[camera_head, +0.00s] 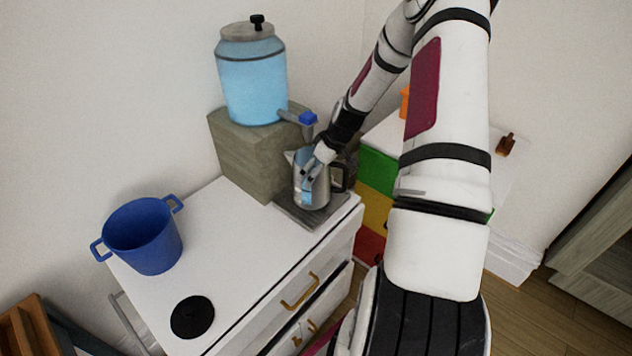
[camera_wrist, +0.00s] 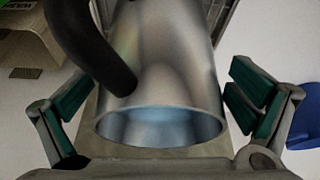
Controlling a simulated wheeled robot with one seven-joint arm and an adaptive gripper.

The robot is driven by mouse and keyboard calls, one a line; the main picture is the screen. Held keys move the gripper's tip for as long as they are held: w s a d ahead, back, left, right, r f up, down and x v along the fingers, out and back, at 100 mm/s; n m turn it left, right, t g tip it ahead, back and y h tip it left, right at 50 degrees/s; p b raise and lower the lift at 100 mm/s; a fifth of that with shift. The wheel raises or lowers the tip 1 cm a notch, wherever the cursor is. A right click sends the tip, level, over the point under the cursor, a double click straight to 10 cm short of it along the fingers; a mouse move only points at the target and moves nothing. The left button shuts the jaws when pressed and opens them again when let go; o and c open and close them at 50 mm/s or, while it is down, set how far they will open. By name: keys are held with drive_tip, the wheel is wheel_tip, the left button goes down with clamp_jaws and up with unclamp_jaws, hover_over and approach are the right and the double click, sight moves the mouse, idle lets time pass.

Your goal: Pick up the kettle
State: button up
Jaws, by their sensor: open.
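The kettle (camera_head: 314,190) is a silver metal pot with a black handle. It stands upright on a grey tray (camera_head: 286,208) at the right end of the white cabinet top, below the spout of the water dispenser. My gripper (camera_head: 312,172) is at the kettle's upper part. In the wrist view, the kettle (camera_wrist: 165,60) fills the middle, with its round open rim and pale blue inside showing. My gripper's green-padded fingers (camera_wrist: 160,108) are spread on either side of it, with a visible gap at the right. The black handle (camera_wrist: 92,45) curves at the left, close to the left finger.
A blue-filled dispenser (camera_head: 253,82) stands on a stone block (camera_head: 245,158) behind the kettle. A blue pot (camera_head: 145,238) and black lid (camera_head: 192,317) are on the cabinet's left. The cabinet top (camera_head: 240,235) between them is clear. Coloured drawers (camera_head: 377,172) stand behind my arm.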

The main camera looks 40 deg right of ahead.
drive_tip(key=shift+w+f, duration=0.2)
drive_tip(key=shift+f, duration=0.25)
drive_tip(key=c, duration=1.3)
drive_tip(key=shift+w+r, duration=0.1)
drive_tip(key=c, duration=0.4)
